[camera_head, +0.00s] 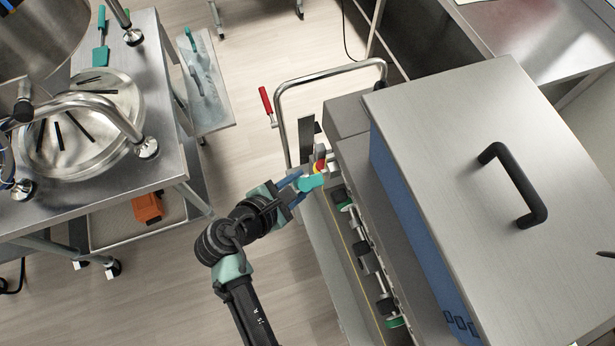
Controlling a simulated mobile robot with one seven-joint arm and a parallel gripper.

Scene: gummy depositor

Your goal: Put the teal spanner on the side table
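My gripper (304,184) reaches to the near end of the machine, its two blue fingers apart. A small teal piece (312,183), possibly the teal spanner, is at the fingertips; its full shape does not show. I cannot tell whether the fingers press on it or are only around it. The low side table (215,112) is at upper left, beside the steel workbench. A teal-handled tool (191,42) and grey metal pieces lie on it.
The large lidded machine (450,130) fills the right, with a roller row (362,255) along its side. A curved rail (283,110) and red-handled lever (266,101) stand near my gripper. Open floor separates my gripper from the side table.

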